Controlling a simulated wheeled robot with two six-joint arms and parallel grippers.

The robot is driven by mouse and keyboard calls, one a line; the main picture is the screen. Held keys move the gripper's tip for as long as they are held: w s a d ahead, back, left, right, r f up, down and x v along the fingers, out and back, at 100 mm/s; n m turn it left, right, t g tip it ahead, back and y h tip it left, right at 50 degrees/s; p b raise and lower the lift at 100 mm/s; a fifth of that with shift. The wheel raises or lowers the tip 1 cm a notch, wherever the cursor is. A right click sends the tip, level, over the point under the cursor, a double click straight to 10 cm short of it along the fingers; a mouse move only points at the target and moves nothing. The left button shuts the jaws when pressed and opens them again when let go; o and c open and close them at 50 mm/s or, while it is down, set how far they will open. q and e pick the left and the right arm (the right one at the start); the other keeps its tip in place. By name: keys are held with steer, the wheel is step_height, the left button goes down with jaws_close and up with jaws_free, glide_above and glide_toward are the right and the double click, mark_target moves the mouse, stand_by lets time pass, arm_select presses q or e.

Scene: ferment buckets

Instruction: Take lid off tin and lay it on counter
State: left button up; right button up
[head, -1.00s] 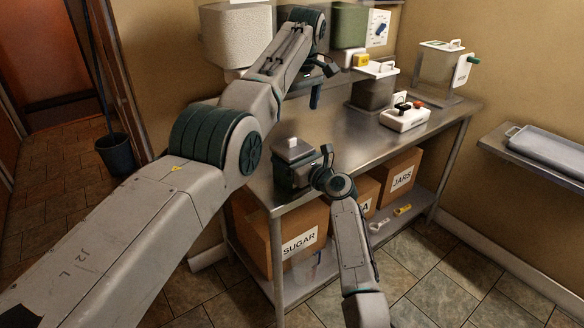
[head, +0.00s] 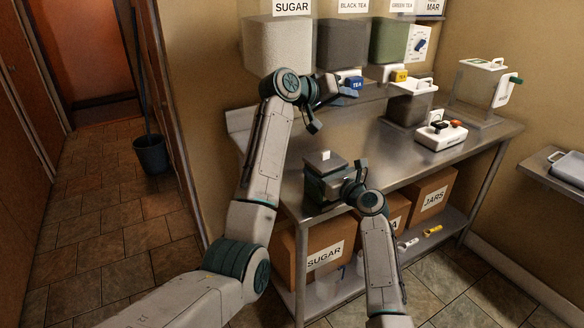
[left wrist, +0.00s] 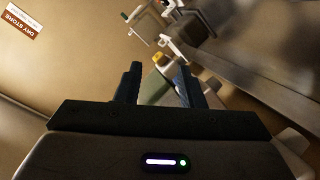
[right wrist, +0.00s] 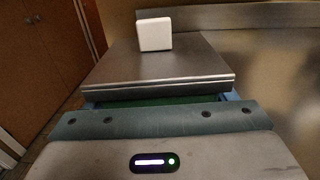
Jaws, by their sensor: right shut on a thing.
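The tin (head: 325,188) stands at the near left end of the steel counter (head: 292,186). Its flat grey lid (head: 316,166) with a white knob (head: 325,155) is on top, and the lid with its knob fills the upper middle of the right wrist view (right wrist: 150,72). My right gripper (head: 335,183) is shut on the tin's body below the lid; its fingertips are mostly hidden. My left gripper (head: 345,91) is open and empty, higher up behind the tin, in front of the dispensers. Its two fingers stand apart in the left wrist view (left wrist: 163,88).
Dispensers labelled sugar (head: 275,45), black tea (head: 342,45) and green tea (head: 388,42) hang on the wall. A white device (head: 440,136) and clear containers stand further right on the counter. Cardboard boxes (head: 322,262) sit below. The counter's middle is clear.

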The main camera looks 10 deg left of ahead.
mark_target(322, 154)
arm_select(q)
steer(key=s+a+f+m+t+h, duration=0.1)
steer(key=s+a+f+m+t, duration=0.2)
steer(key=s+a+f+m, duration=0.7)
steer(key=w+d+f+n, duration=0.1)
steer(key=w+d, duration=0.1)
steer(key=w+d+f, duration=0.2)
steer(key=w, duration=0.1)
steer(key=w+d+f+n, duration=0.1)
steer(key=w+d+f, duration=0.1)
steer(key=w, duration=0.1)
steer(key=shift+w+d+f+n, duration=0.1)
steer(key=shift+w+d+n, duration=0.05)
steer(key=shift+d+n, duration=0.2)
jaws_close()
stand_by(0.4)
steer(key=shift+r, duration=1.05)
